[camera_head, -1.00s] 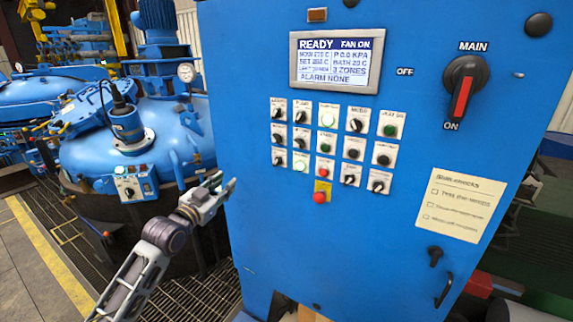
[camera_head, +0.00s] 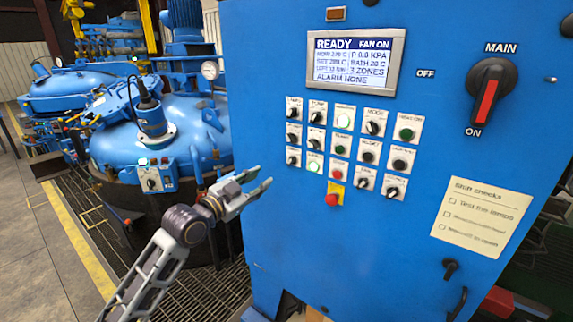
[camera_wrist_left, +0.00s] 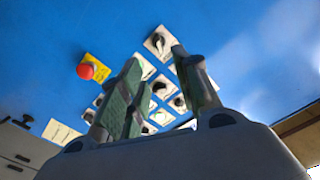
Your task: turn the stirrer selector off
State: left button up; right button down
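The blue cabinet's control panel carries rows of black selector knobs and lit push buttons, including a lower-left knob (camera_head: 293,160) and an upper-left knob (camera_head: 293,114). The small labels are too blurred to tell which knob is the stirrer selector. My left gripper (camera_head: 263,181) is open and empty, just left of and below the lower-left knobs, its fingers pointing toward the panel. In the left wrist view its two fingers (camera_wrist_left: 162,88) stand apart, with a knob on a white plate (camera_wrist_left: 158,44) beyond them and several others partly hidden behind them. My right gripper is not in view.
A red mushroom button (camera_head: 332,199) on a yellow plate sits below the knobs; it also shows in the left wrist view (camera_wrist_left: 87,71). A display (camera_head: 353,62) is above, and the main switch (camera_head: 488,90) at right. A blue furnace vessel (camera_head: 100,145) stands left.

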aim_at(290, 162)
pick_arm(q)
jog(key=shift+d, duration=0.25)
jog(key=shift+a, duration=0.15)
jog(key=shift+w, duration=0.1)
jog(key=shift+p+x, duration=1.85)
jog(key=shift+x, duration=4.95)
grip_shut()
